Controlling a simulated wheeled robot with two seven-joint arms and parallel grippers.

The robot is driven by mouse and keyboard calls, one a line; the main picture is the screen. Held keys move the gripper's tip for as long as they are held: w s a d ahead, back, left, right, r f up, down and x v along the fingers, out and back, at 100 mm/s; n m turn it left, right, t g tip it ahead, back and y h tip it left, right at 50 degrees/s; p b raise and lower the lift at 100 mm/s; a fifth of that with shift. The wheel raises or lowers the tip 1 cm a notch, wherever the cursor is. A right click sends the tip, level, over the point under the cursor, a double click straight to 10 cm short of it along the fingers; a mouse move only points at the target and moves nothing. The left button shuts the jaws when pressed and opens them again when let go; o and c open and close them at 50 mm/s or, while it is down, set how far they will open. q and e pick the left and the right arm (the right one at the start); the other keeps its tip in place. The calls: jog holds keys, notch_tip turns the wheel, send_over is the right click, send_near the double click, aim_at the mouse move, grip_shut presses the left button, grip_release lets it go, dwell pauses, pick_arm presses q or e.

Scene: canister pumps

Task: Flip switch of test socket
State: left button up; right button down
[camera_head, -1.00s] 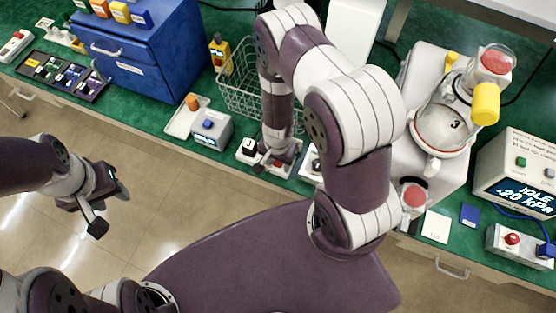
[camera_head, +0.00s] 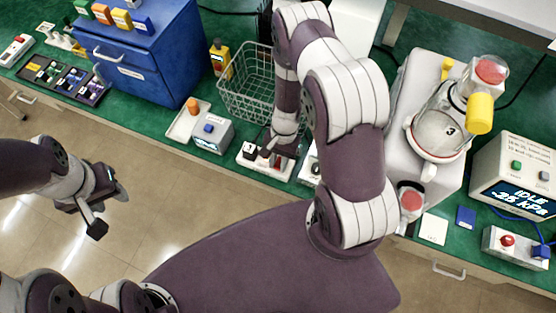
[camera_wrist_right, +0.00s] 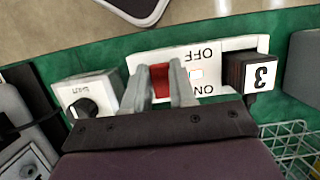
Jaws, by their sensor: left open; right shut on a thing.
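The test socket is a white strip with ON and OFF marks, a red switch (camera_wrist_right: 160,82) and a small lit window. It lies on the green bench (camera_head: 150,112), and its white body shows in the right wrist view (camera_wrist_right: 225,82). A black plug block marked 3 (camera_wrist_right: 252,70) sits at one end. My right gripper (camera_wrist_right: 160,73) has its fingers on either side of the red switch, shut on it. In the head view my right arm partly hides the socket (camera_head: 246,161). My left gripper (camera_head: 108,209) is open and empty over the floor, away from the bench.
A wire basket (camera_head: 245,88) stands behind the socket. A white box with a black knob (camera_wrist_right: 88,100) is beside it. The pump with a canister marked 3 (camera_head: 440,130) and a display unit (camera_head: 515,175) stand right.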

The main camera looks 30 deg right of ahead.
jog(key=c, duration=0.9)
grip_release()
jog(key=shift+r, duration=0.1)
jog(key=b+v, duration=0.1)
jog(key=v, duration=1.1)
jog(key=shift+r, duration=0.3)
